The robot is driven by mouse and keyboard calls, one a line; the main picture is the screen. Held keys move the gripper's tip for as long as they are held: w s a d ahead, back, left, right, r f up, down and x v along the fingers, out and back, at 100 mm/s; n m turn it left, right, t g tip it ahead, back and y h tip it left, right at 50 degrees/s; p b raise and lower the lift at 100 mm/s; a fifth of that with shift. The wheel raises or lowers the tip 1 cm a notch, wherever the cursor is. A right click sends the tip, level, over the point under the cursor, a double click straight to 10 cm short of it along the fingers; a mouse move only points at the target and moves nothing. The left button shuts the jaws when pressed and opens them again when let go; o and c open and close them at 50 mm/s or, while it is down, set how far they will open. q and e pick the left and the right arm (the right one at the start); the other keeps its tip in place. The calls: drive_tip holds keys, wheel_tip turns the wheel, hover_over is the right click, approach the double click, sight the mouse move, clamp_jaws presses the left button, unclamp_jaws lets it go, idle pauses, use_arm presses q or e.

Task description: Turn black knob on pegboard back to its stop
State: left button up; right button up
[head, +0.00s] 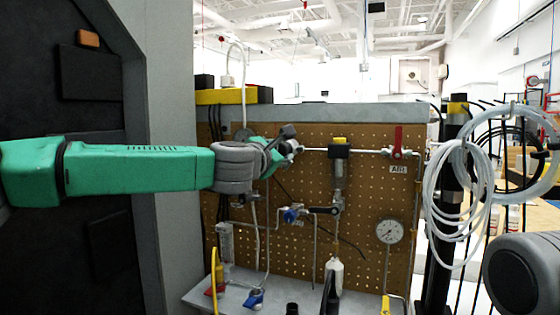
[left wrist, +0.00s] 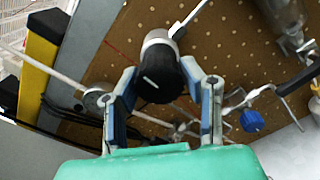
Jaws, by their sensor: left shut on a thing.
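The black knob (left wrist: 158,82) is a dark rounded cap on a silver fitting on the brown pegboard (head: 365,185). My left gripper (left wrist: 160,84) has its two blue-grey padded fingers on either side of the knob and is shut on it. In the head view my left gripper (head: 280,152) reaches the upper left of the pegboard, and its own fingers and wrist largely hide the knob. My right gripper does not show; a grey rounded part of mine sits at the lower right edge of the head view.
A red valve handle (head: 398,140) sits right of the knob along a pipe. A blue valve (head: 291,215), a pressure gauge (head: 389,231) and thin tubes are lower on the board. Coiled white hoses (head: 458,190) hang at the right. A grey shelf (head: 200,293) runs below.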

use_arm(q)
drive_tip(key=shift+d+f+n, duration=0.1)
drive_tip(key=shift+f+n, duration=0.4)
drive_tip(key=shift+f, duration=0.1)
drive_tip(key=o, duration=1.1)
drive_tip(key=shift+o, duration=0.2)
drive_tip(key=shift+r, duration=0.2)
drive_tip(key=shift+a+r, duration=0.1)
drive_tip(key=shift+a, duration=0.1)
drive_tip(key=shift+r, duration=0.25)
wheel_tip(320, 180, up, 9)
drive_tip(key=shift+w+d+r, duration=0.1)
